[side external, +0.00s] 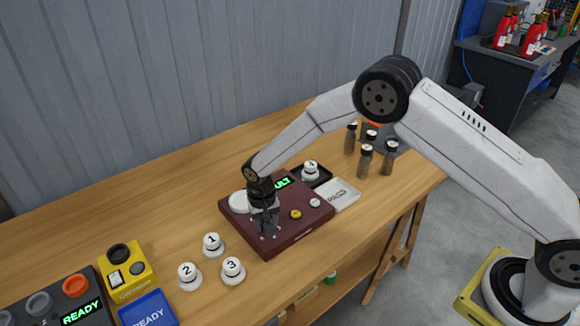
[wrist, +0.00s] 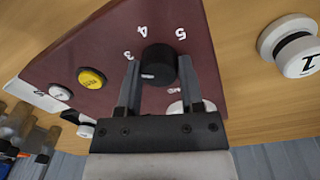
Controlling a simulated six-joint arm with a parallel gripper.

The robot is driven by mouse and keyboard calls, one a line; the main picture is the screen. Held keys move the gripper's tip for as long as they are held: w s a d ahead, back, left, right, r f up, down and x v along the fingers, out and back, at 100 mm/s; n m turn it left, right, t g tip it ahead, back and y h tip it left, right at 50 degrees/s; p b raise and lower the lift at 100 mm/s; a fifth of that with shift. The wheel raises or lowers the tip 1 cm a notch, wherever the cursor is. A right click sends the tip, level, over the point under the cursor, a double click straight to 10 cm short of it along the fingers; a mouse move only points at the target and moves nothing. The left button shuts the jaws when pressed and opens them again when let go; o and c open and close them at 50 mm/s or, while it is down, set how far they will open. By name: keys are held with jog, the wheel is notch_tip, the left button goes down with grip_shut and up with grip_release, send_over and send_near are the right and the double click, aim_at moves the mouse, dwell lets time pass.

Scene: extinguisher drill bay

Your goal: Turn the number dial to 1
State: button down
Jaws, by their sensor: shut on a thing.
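The number dial is a round black knob (wrist: 160,62) on a maroon panel (wrist: 95,45), seen in the wrist view. White numerals around it include 5, 4 and 3; those on the gripper's side are partly hidden or hard to read. A short white mark shows on the knob's lower left edge; I cannot tell which numeral it points to. My gripper (wrist: 157,78) is shut on the knob, one finger on each side. In the side view my gripper (side external: 268,232) points down at the front left of the panel (side external: 310,222) and hides the dial.
The panel bears a yellow button (side external: 296,214), small white button (side external: 315,202), large white button (side external: 238,202) and green display (side external: 282,183), partly hidden. White numbered knobs 1 (side external: 213,244), 2 (side external: 189,276) and 3 (side external: 232,270) stand nearby. Several dark-bodied bottles (side external: 365,160) stand behind right.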

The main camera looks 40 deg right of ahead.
jog(key=n, duration=0.5)
jog(key=shift+n, duration=0.4)
jog(key=n, duration=0.6)
jog(key=shift+t, duration=0.3)
jog(key=n, duration=1.2)
jog(key=shift+y, duration=0.4)
jog(key=shift+n, duration=0.3)
jog(key=shift+c, duration=1.2)
grip_release()
jog(key=shift+r, duration=0.1)
jog(key=shift+s+r, duration=0.2)
jog(key=shift+r, duration=3.65)
